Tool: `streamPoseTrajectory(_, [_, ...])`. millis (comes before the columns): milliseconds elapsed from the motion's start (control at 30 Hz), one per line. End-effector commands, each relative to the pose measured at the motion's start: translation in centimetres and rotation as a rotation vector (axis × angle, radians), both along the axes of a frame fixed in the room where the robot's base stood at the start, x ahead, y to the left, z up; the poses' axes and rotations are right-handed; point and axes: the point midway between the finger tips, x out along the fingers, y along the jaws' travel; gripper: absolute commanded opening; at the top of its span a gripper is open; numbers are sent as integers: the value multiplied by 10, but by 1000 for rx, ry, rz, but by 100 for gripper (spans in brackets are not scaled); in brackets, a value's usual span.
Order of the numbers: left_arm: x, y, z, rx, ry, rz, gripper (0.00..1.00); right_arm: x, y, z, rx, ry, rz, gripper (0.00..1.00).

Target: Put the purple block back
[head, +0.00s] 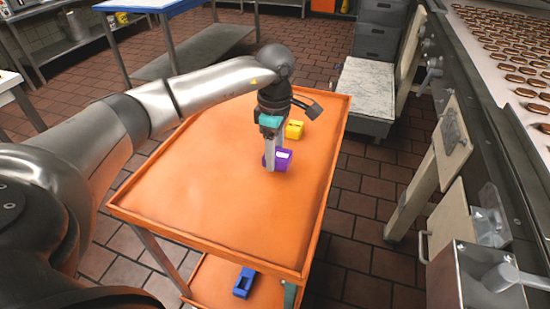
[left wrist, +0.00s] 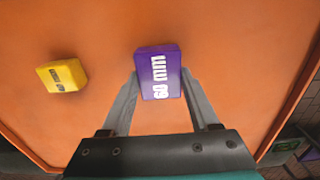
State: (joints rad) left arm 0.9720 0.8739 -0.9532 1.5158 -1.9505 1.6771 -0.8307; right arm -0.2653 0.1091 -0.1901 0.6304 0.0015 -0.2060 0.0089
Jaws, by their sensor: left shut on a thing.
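The purple block (head: 283,160) is on or just above the orange top of the cart (head: 200,185) in the head view; I cannot tell whether it touches. It has white "60 mm" lettering, and it also shows in the left wrist view (left wrist: 158,72). My left gripper (head: 271,166) points down from above and is shut on the purple block, with one finger on each side, as the left wrist view (left wrist: 160,88) shows. My right gripper is not in view.
A yellow block (head: 294,130) stands on the cart top behind the purple one. A blue block (head: 244,283) lies on the cart's lower shelf. A conveyor with cookies (head: 515,60) runs along the right. Much of the cart top is bare.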

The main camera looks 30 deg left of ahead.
Motion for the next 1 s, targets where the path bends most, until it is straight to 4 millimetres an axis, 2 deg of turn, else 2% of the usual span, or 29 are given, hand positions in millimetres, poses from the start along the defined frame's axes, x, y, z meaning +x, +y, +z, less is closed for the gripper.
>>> streamPoseTrajectory(33, [-1, -1, -11, -1, 3, 0, 0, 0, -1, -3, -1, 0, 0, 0])
streamPoseTrajectory(100, [0, -1, -16, -1, 1, -1, 0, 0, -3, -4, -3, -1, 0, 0])
streamPoseTrajectory(467, [0, 0, -20, -1, 0, -1, 0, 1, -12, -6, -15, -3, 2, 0])
streamPoseTrajectory(500, [0, 0, -20, 0, 0, -1, 64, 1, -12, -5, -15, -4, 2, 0])
streamPoseTrajectory(767, [0, 0, -19, 0, 0, -1, 92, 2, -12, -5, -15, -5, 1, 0])
streamPoseTrajectory(1000, [0, 0, -18, 0, 0, 0, 92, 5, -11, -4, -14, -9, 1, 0])
